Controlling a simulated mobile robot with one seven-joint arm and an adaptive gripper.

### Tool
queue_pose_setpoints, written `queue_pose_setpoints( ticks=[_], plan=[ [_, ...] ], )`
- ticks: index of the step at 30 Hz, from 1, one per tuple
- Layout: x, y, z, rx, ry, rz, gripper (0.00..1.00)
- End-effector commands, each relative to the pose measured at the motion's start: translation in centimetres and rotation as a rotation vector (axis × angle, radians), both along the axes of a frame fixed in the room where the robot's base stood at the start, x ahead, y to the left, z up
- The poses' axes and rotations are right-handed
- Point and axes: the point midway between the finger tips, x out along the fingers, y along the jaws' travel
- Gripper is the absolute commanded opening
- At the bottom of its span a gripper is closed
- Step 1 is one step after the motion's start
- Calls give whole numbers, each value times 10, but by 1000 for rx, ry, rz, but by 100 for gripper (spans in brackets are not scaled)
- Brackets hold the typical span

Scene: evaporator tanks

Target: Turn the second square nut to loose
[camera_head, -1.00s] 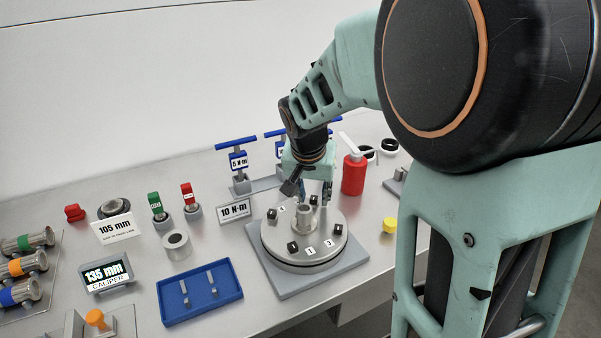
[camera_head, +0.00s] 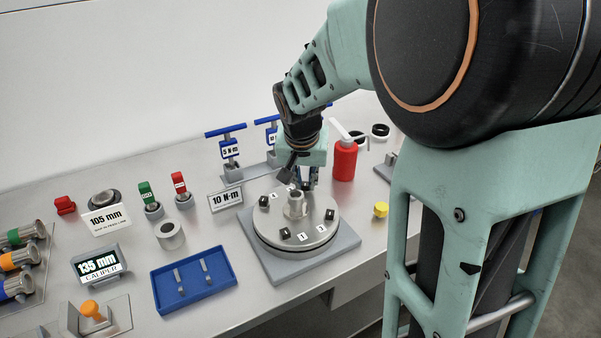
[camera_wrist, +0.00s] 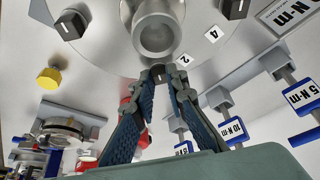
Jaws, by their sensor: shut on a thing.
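A round grey flange plate (camera_head: 270,232) with a raised hollow hub (camera_head: 295,205) lies on a square base. Dark square nuts stand around its rim beside number labels. My gripper (camera_head: 308,184) points down at the back of the plate, behind the hub. In the wrist view its two fingers (camera_wrist: 160,82) are shut on the dark square nut (camera_wrist: 158,74) beside the label 2 (camera_wrist: 183,59). Most of this nut is hidden between the fingertips. Another nut (camera_wrist: 235,8) is near the label 4 (camera_wrist: 213,34), and one (camera_wrist: 71,25) is at upper left.
Blue-handled torque tools (camera_head: 229,150) stand behind the plate, with a 10 N·m sign (camera_head: 226,199) at its left. A red bottle (camera_head: 343,160) is close to my gripper's right. A yellow knob (camera_head: 381,210) is right of the base. A blue tray (camera_head: 165,293) lies front left.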

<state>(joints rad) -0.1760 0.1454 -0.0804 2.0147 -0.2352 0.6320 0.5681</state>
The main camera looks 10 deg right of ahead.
Motion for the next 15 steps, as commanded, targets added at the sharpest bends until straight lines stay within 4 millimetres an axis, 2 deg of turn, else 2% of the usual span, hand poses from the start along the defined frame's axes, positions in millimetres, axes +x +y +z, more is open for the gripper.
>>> queue_pose_setpoints(
  ticks=[15],
  plan=[
    [1,-5,1,1,-5,348,0]
  ],
)
